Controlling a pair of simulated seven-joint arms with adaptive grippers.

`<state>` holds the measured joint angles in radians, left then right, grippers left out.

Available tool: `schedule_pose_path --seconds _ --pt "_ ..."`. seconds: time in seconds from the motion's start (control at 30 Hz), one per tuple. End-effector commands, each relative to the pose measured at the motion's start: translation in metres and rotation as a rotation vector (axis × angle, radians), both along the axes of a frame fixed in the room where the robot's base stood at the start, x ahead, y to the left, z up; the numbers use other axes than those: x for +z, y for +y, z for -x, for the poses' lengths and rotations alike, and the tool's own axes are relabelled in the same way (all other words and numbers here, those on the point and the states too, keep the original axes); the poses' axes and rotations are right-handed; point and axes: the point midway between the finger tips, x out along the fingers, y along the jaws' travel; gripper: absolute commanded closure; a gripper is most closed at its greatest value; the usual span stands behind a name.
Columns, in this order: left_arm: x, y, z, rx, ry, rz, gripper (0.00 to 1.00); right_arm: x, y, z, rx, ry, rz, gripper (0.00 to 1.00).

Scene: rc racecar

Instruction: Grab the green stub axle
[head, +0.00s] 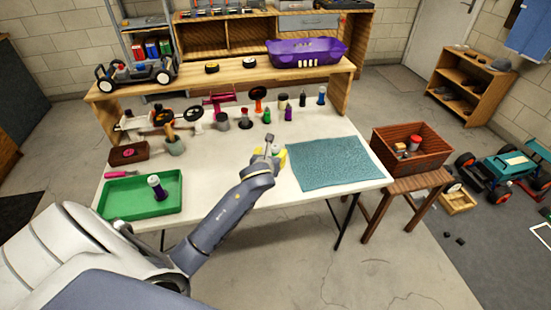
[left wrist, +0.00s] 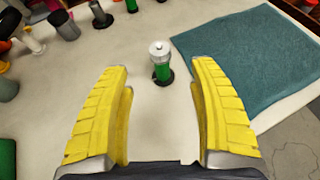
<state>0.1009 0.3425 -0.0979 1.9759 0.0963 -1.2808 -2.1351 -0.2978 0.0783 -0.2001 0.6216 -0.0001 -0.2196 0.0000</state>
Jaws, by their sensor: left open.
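The green stub axle (left wrist: 162,69) stands upright on the white table in the left wrist view. It has a silver top, a green body and a dark base flange. My left gripper (head: 273,151) is over the table, left of the teal mat, in the head view. Its yellow fingers (left wrist: 160,90) are open and empty in the left wrist view. The axle shows beyond and between the fingertips, with no visible contact. I cannot pick out this axle for certain in the head view, where my gripper and arm cover part of the table. My right gripper is not in view.
The teal mat (head: 328,163) lies right of the gripper. A green tray (head: 117,206) at the table's left holds a purple-and-white part (head: 155,185). Several small parts stand along the table's back, including a purple one (head: 288,113). A wooden crate (head: 412,158) sits on a stool at right.

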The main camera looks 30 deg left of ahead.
Motion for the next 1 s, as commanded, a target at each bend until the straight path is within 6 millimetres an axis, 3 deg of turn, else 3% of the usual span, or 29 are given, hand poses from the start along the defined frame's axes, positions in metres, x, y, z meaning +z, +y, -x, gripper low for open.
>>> schedule_pose_path --seconds 0.2,0.57,1.0 --pt "-0.014 0.011 -0.028 0.001 0.000 0.002 0.39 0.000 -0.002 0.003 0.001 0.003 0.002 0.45" --pt "-0.022 0.018 -0.044 0.000 -0.001 0.000 0.39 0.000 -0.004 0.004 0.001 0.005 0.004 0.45" --pt "-0.039 0.035 -0.081 0.000 -0.001 0.002 0.39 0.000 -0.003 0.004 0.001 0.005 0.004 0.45"
